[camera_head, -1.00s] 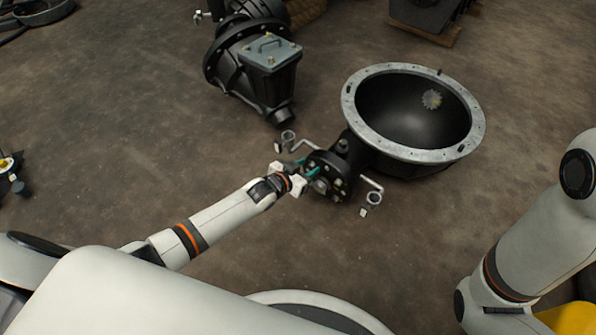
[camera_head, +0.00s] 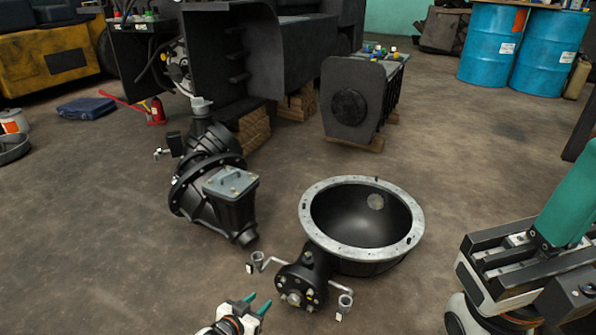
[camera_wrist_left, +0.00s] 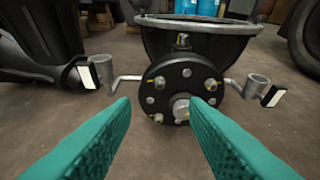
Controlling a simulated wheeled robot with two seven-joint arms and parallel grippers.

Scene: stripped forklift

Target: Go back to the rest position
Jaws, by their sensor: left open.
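My left gripper (camera_head: 258,302) is at the bottom of the head view, its teal fingers apart and empty. In the left wrist view its two fingers (camera_wrist_left: 157,112) frame a round black bolted flange (camera_wrist_left: 182,88). The flange is on the near end of a black housing with a wide grey-rimmed bowl (camera_head: 318,248). The fingers are apart from the flange in the head view, just left of and below it. My right gripper (camera_head: 530,262) is large at the right edge of the head view. One teal finger shows there; the rest is cut off.
A black gear unit with a grey lid (camera_head: 232,182) lies left of the bowl. A dark block (camera_head: 347,104) stands on wood behind. Blue drums (camera_head: 490,46) stand at the back right. Bent pipes with cups (camera_head: 345,301) flank the flange. Open floor lies left.

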